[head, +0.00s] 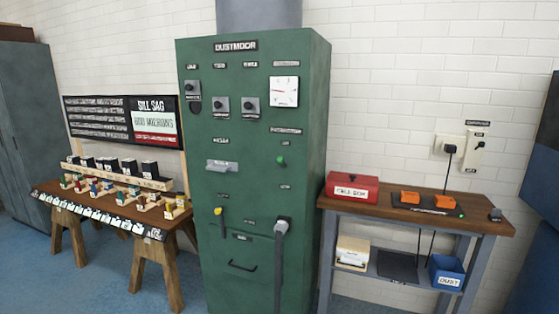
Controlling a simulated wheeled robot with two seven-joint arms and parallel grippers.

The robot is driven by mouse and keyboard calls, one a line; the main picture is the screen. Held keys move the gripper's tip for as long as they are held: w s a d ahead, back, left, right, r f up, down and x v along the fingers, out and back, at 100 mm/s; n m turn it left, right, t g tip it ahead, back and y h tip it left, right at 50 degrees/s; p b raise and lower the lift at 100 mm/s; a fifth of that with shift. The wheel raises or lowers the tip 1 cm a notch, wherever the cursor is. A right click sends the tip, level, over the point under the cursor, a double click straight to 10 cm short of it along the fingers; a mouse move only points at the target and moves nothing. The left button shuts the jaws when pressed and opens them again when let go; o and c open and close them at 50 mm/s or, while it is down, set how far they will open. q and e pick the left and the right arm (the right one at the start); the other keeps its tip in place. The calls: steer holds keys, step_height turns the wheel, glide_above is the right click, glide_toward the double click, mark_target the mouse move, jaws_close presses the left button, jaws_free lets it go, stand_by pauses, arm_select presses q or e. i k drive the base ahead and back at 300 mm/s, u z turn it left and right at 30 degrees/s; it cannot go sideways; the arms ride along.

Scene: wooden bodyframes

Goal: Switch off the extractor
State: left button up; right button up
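The extractor is a tall green cabinet (300,130) marked "DUSTMOOR", standing in the middle of the head view. Its front carries several small dark knobs or switches, one at upper left (192,89) and two below and right of it (221,106) (250,107). A white gauge (284,91) sits at upper right. Lower down are a grey handle (222,165), a green button or lamp (281,161) and a yellow-tipped lever (219,212). The small labels are too blurred to read surely. Neither of my grippers is in view.
A bench (487,222) at right carries a red box (352,187) and a dark tray with orange items. A wall socket (449,147) has a cord. A trestle table (172,232) with small blocks stands left. A grey hose (279,270) hangs from the cabinet front.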

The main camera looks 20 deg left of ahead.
mark_target(281, 160)
steer(key=z, duration=0.35)
steer(key=k, duration=0.85)
steer(key=z, duration=0.6)
steer(key=k, duration=0.5)
steer(key=u, duration=0.4)
steer(key=i, duration=0.6)
steer(key=u, duration=0.55)
steer(key=i, duration=1.25)
steer(key=z, duration=0.65)
